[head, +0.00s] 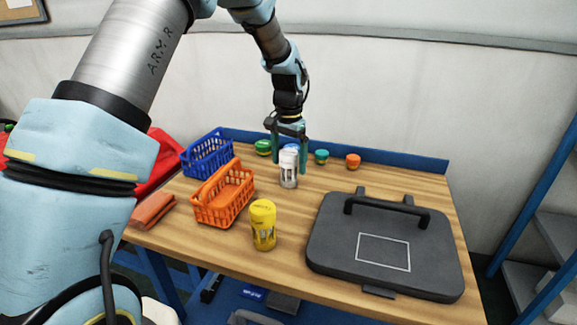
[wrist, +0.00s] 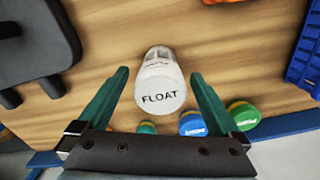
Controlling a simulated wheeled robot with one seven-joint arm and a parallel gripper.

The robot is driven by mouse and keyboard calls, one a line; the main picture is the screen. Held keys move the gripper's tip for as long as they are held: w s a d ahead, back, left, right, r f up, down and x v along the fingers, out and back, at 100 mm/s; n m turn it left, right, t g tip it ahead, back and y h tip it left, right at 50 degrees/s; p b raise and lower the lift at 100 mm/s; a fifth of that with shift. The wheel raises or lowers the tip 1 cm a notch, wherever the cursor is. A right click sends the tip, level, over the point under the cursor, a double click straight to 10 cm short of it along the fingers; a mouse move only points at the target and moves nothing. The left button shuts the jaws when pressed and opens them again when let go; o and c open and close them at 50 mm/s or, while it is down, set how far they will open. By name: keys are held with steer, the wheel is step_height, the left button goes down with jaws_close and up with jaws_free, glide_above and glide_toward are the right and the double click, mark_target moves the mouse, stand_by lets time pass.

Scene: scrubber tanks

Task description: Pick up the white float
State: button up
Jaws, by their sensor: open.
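The white float (head: 289,170) stands upright on the wooden table (head: 200,247), toward the back. In the wrist view the white float (wrist: 160,84) shows the word FLOAT on its top. My gripper (head: 290,160) is above and around it in the head view. In the wrist view my gripper's (wrist: 157,82) two green fingers are spread apart, with the float between and a little beyond them. A gap shows on each side, and the fingers hold nothing.
A yellow container (head: 263,225) stands nearer the front. Orange (head: 222,196) and blue (head: 207,153) baskets are at left. A dark case (head: 385,245) fills the right. Green (head: 263,147), blue (wrist: 193,123), teal (head: 321,157) and orange (head: 353,161) capped items line the back.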

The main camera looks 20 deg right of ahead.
mark_target(289, 172)
steer(key=shift+f+p, duration=0.75)
steer(key=shift+f, duration=1.5)
steer(key=c, duration=1.5)
